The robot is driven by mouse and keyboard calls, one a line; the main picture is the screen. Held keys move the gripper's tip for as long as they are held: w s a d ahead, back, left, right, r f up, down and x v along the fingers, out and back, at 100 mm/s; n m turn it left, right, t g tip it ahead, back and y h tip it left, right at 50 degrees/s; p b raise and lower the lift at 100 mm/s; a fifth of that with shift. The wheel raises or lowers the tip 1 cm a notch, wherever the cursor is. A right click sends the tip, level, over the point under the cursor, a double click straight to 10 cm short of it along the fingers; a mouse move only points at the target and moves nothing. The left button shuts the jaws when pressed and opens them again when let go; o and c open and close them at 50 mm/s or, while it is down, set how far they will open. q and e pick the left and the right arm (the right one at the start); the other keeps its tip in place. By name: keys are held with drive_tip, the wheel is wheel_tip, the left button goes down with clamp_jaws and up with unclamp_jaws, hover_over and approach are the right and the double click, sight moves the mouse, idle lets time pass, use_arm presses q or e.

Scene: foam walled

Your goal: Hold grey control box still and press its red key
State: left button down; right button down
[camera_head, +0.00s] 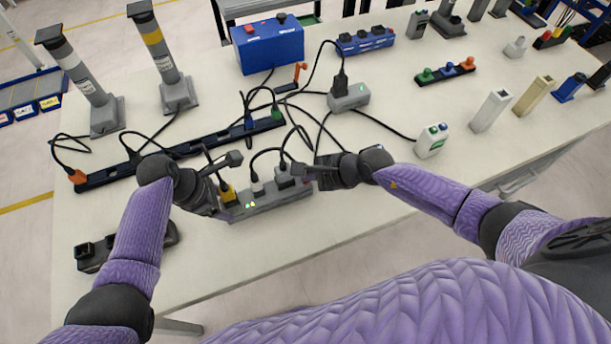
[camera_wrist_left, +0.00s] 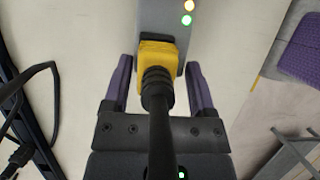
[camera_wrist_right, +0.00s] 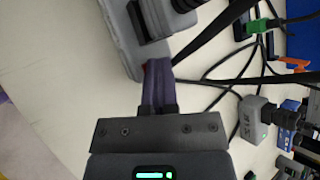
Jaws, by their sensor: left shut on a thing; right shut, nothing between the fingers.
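The grey control box (camera_head: 272,204) is a long strip near the table's front edge, with a yellow plug (camera_head: 227,193), grey plugs and small lit lamps on it. My left gripper (camera_head: 229,187) straddles its left end and is shut on it. In the left wrist view the fingers flank the box (camera_wrist_left: 162,18) and the yellow plug (camera_wrist_left: 160,55). My right gripper (camera_head: 301,171) is shut and empty at the box's right end. In the right wrist view its fingertips (camera_wrist_right: 157,66) cover most of the red key (camera_wrist_right: 145,66); I cannot tell whether they touch it.
A long black strip (camera_head: 185,148) with cables lies behind the box. A dark block (camera_head: 95,252) is at front left. Loose black cables cross the middle.

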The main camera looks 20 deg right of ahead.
drive_tip(key=shift+r, duration=0.9)
drive_tip(key=shift+r, duration=2.5)
